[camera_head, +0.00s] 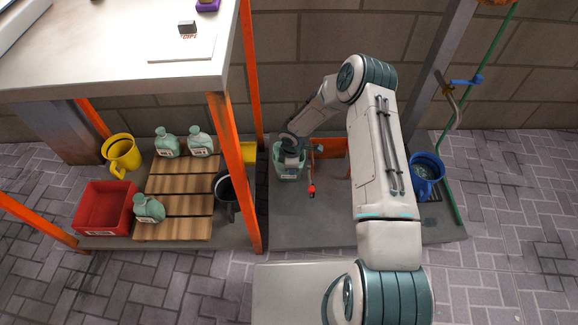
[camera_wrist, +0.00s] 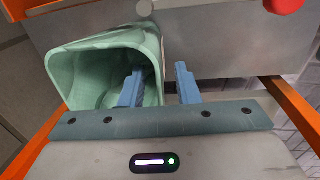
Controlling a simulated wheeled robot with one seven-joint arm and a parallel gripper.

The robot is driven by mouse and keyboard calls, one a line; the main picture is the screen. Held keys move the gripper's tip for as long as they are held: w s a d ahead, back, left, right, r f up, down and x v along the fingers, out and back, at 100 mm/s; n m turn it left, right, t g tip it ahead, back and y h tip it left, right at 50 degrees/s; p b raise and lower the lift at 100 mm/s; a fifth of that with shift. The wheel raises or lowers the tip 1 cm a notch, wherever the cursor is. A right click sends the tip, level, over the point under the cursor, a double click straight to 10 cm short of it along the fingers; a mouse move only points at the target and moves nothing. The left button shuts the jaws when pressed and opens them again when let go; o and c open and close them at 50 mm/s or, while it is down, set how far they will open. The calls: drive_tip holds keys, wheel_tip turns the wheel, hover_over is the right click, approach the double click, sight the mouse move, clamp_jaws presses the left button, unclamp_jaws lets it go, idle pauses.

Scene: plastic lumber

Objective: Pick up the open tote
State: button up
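The pale green open tote (camera_head: 279,170) stands on the low grey platform, under my wrist in the head view. In the wrist view the tote (camera_wrist: 75,75) is at the upper left with its mouth towards the camera, and it looks empty. My gripper (camera_wrist: 158,80) is open, with two blue fingers apart. The left finger overlaps the tote's mouth and the right finger is outside its right wall, so that wall lies between them. Whether either finger touches the wall I cannot tell. In the head view my gripper is mostly hidden by my wrist.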

drive_tip(key=shift+f+b, duration=0.25)
drive_tip(key=shift+b, duration=0.05)
idle(0.5)
clamp_jaws()
